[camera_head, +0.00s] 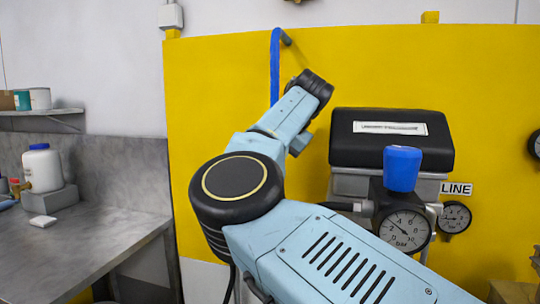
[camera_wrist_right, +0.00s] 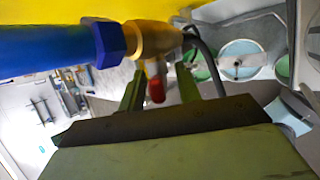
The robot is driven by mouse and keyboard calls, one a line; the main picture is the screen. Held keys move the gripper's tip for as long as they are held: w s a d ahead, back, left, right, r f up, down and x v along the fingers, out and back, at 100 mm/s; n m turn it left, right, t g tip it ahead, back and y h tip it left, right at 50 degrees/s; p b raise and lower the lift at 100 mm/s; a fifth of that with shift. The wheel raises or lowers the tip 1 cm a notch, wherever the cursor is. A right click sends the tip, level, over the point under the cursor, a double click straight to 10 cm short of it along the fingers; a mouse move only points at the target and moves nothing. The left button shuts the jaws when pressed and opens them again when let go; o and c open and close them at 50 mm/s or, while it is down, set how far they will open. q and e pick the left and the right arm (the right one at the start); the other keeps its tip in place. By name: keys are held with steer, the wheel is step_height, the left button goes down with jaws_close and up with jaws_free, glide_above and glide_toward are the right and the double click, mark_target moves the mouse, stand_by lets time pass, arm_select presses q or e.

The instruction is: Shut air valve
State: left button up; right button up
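The air valve shows in the right wrist view as a brass body (camera_wrist_right: 152,40) joined to a blue hose (camera_wrist_right: 45,47) by a blue nut. Its small red handle (camera_wrist_right: 157,90) hangs down from the body. My right gripper (camera_wrist_right: 160,75) is open, with one green finger on each side of the red handle. Gaps show between handle and fingers, and I see no contact. In the head view a blue hose (camera_head: 275,65) hangs on the yellow panel, and my right arm hides the valve and right gripper. My left gripper is in neither view.
A regulator with a blue knob (camera_head: 402,168), a pressure gauge (camera_head: 405,231) and a black-topped box (camera_head: 391,139) stand right of my arm by the yellow panel (camera_head: 225,110). A grey bench (camera_head: 85,245) with a white jar (camera_head: 42,168) is at left.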

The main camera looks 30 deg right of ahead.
step_height(320, 180, up, 10)
steer(key=shift+a+f+p, duration=0.1)
steer(key=shift+f+p, duration=0.1)
steer(key=shift+p, duration=0.45)
steer(key=shift+a+r, duration=0.1)
steer(key=shift+r, duration=0.1)
steer(key=shift+d, duration=0.2)
